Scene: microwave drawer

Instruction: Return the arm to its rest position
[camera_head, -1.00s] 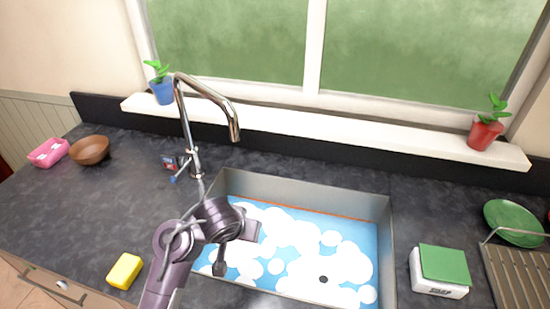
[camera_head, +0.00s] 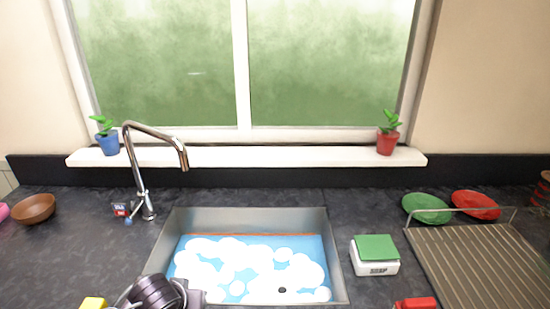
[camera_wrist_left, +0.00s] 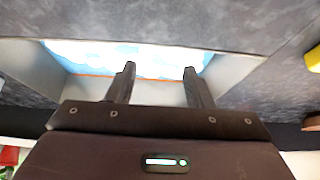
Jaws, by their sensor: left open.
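My left arm shows at the bottom edge of the head view, with its dark purple wrist (camera_head: 155,292) in front of the near left corner of the sink (camera_head: 340,270). My left gripper (camera_wrist_left: 160,70) shows in the left wrist view with two dark fingers spread apart and nothing between them. Beyond the fingertips lies the sink with blue water and white foam (camera_wrist_left: 155,58). In the head view the fingertips cannot be made out. My right gripper is in neither view.
A curved faucet (camera_head: 145,170) stands behind the sink's left. A yellow sponge (camera_head: 93,303) lies beside my wrist. To the right are a white box with a green top (camera_head: 376,255), a drying rack (camera_head: 470,260), a green plate (camera_head: 425,207) and a red plate (camera_head: 476,204). Counter left of the sink is mostly clear.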

